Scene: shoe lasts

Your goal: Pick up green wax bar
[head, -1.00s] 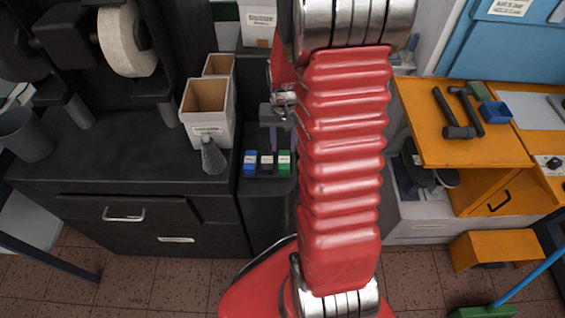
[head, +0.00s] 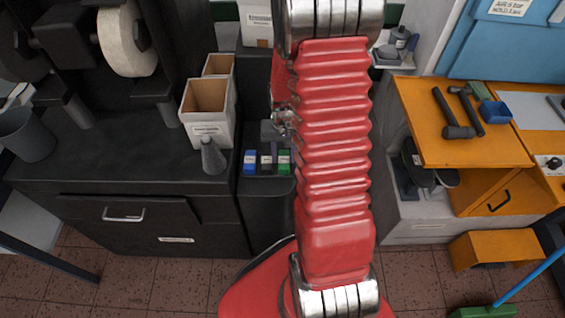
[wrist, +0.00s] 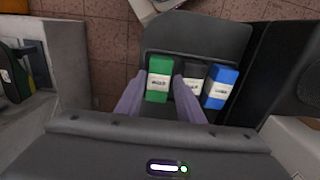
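The green wax bar (head: 284,161) stands at the right end of a row of three bars in a dark tray in the head view. In the wrist view the green bar (wrist: 158,80) has a white label and is at the left of the row. My gripper (wrist: 160,88) is open, with its two grey-purple fingers apart and pointing at the green bar, one towards each side of it. The right finger partly covers the black bar. Contact with the green bar cannot be told. In the head view my arm hides much of the gripper.
A black bar (wrist: 193,79) and a blue bar (wrist: 221,87) stand close beside the green one. A white box (head: 208,112) and a grey cone-shaped object (head: 212,157) stand left of the tray. An orange bench (head: 460,145) with hammers is at the right.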

